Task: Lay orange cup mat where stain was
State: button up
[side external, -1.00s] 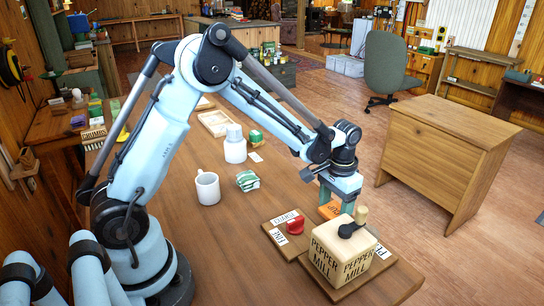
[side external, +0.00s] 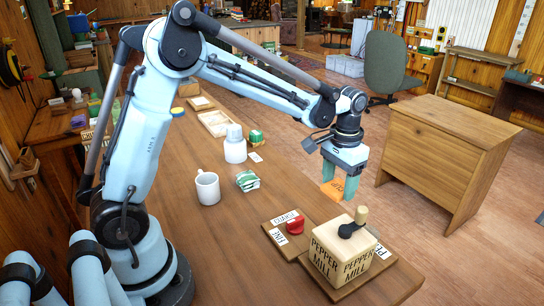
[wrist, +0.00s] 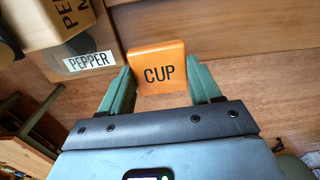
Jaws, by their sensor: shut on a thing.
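The orange cup mat (side external: 337,189) is a small square slab, marked "CUP" in the wrist view (wrist: 158,72). My gripper (side external: 343,182) is shut on it, with a green finger at each side, and holds it up in the air behind the pepper mill. It appears near the table's right edge in the side view; its exact height is hard to tell. In the wrist view my gripper (wrist: 161,84) has the mat between its fingertips, lettering facing the camera. A white mug (side external: 208,188) stands on the table (side external: 210,240). I see no clear stain.
A block-shaped pepper mill (side external: 343,254) with a crank stands on a wooden board at the table's front right. Beside it, a red item (side external: 295,224) sits on a labelled board.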

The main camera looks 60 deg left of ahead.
notch_tip(320, 180, up, 2)
jog(key=shift+r, duration=0.1)
jog(key=s+r, duration=0.2)
jog(key=s, duration=0.6)
send_over(288, 195)
notch_tip(288, 195, down, 7)
jog(key=shift+f, duration=2.05)
jog(key=shift+f, duration=0.15)
jog(key=o, duration=1)
jog(key=shift+o, duration=0.2)
